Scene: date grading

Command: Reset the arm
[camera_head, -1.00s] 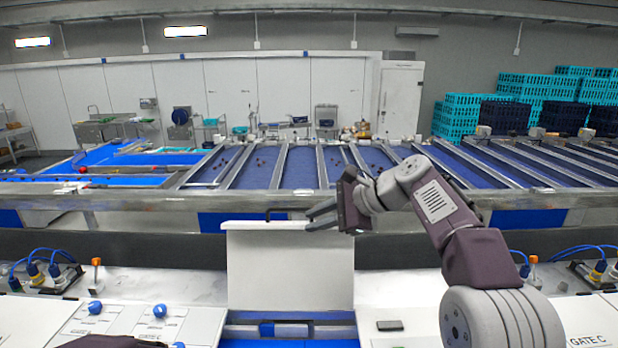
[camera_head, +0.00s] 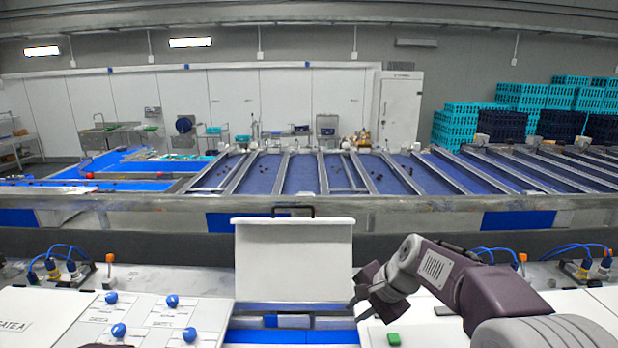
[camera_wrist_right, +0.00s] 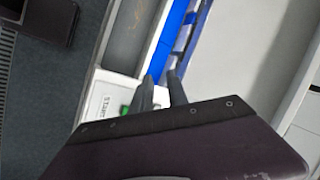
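My right gripper (camera_head: 358,307) is at the lower right of the white upright panel (camera_head: 293,262), low over the white counter. It is empty and apart from the panel. In the right wrist view its two dark fingers (camera_wrist_right: 160,85) stand apart with a gap between them. The panel has a black handle (camera_head: 293,207) at its top edge, and nothing touches it. My left gripper is not in the head view; only a dark sliver of my left arm shows at the bottom edge.
A green button (camera_head: 393,339) lies just below my right gripper, beside a START label (camera_wrist_right: 100,103). Blue knobs (camera_head: 172,301) sit on the left control panel. A metal rail (camera_head: 400,203) and blue sorting lanes (camera_head: 305,172) stretch behind. Teal crates (camera_head: 455,128) stand far right.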

